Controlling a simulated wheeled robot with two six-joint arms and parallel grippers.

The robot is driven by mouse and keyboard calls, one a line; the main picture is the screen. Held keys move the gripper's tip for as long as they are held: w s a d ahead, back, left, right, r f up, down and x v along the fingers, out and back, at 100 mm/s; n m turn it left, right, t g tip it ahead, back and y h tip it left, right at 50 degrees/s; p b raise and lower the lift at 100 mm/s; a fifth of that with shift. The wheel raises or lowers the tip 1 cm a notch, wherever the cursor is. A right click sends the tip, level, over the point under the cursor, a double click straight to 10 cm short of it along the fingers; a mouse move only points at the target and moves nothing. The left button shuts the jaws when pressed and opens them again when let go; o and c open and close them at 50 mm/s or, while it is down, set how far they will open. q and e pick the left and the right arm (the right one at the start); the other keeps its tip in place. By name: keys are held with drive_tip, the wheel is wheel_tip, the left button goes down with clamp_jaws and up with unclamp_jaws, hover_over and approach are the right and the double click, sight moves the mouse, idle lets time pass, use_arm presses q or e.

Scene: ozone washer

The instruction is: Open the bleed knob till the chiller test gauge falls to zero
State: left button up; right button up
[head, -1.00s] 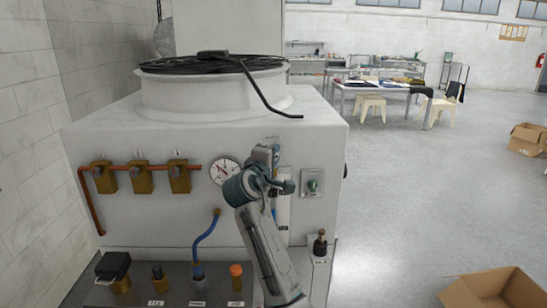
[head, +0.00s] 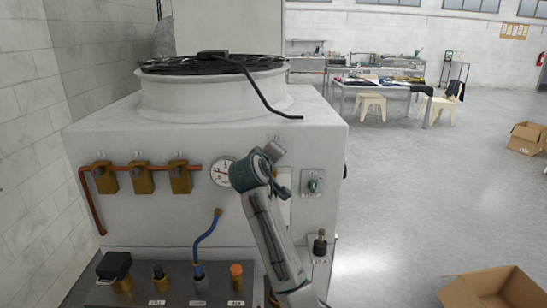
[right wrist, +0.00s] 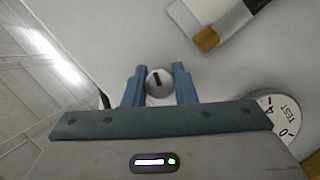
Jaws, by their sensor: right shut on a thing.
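The test gauge (head: 222,172) is a round white dial on the front of the white chiller cabinet (head: 150,218), and my right arm covers its right edge. Its dial (right wrist: 281,115), marked TEST, is cut off at the right of the right wrist view; I cannot read the needle surely. My right gripper (head: 276,151) is at the cabinet front, just right of the gauge. In the right wrist view its blue fingers (right wrist: 159,82) are shut on a small round grey knob (right wrist: 159,77) with a dark mark. The head view hides this knob. My left gripper is out of view.
A green switch (head: 312,186) is right of my arm. Brass valves on a copper pipe (head: 140,168) are at left. A blue hose (head: 207,237) and capped fittings stand below. A black rod (head: 262,95) overhangs the cabinet top.

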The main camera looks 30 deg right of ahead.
drive_tip(key=shift+f, duration=0.15)
drive_tip(key=o, duration=1)
drive_tip(key=shift+b+v, duration=1.7)
drive_tip(key=shift+v, duration=3.7)
